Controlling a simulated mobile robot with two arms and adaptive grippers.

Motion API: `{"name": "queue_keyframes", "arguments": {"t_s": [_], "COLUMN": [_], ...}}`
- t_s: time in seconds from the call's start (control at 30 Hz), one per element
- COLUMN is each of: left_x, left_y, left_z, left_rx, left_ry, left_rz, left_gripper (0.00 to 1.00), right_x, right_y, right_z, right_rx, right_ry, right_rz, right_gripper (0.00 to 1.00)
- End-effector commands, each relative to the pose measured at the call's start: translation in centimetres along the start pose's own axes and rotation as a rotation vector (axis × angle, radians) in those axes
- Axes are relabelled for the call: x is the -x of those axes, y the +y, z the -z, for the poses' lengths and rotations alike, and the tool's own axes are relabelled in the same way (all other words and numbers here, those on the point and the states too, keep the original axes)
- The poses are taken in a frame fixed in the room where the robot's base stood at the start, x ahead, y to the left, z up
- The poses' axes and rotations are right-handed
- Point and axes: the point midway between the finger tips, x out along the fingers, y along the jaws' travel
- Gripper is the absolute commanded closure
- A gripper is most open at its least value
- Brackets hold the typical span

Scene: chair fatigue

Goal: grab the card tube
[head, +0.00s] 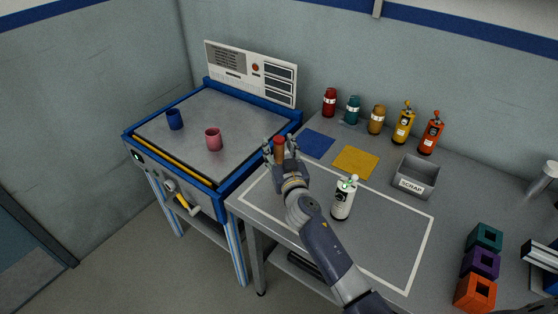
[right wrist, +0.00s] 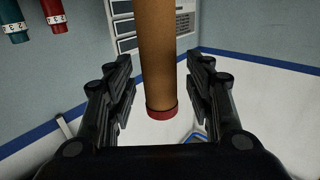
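The card tube (right wrist: 160,55) is a plain brown tube with a red cap on its near end in the right wrist view. In the head view a small part of it (head: 279,146) shows between the fingers of my right gripper (head: 280,151), near the table's left edge. In the right wrist view my right gripper (right wrist: 160,100) is open. Its two dark fingers stand on either side of the tube, with a visible gap on each side. The tube's far end runs out of the picture. My left gripper is not in view.
A grey scrap bin (head: 415,178) and several bottles stand behind. A blue-framed bench (head: 215,195) with a blue cup (head: 174,119) and pink cup (head: 213,139) is at left.

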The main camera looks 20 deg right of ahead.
Motion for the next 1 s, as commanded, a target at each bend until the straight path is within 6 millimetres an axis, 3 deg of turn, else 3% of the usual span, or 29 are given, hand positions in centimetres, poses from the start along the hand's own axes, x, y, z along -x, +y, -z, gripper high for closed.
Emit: {"name": "queue_keyframes", "arguments": {"t_s": [0.03,0.17,0.2,0.63,0.93,1.0], "left_x": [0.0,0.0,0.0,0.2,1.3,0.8], "left_y": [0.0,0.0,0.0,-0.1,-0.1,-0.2], "left_z": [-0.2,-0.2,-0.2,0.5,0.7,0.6], "left_rx": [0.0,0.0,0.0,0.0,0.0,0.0], "left_ry": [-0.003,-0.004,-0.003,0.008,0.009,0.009], "left_rz": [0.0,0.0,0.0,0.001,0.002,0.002], "left_gripper": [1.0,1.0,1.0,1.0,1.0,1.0], "right_x": [0.0,0.0,0.0,0.0,0.0,1.8], "right_y": [0.0,0.0,0.0,0.0,0.0,-0.1], "right_z": [0.0,0.0,0.0,0.5,4.2,3.5], "right_rx": [0.0,0.0,0.0,0.0,0.001,-0.001], "right_ry": [0.0,0.0,0.0,0.001,0.004,-0.002], "right_rz": [0.0,0.0,0.0,0.0,0.002,0.001], "right_gripper": [0.69,0.98,1.0,1.0,1.0,1.0]}}
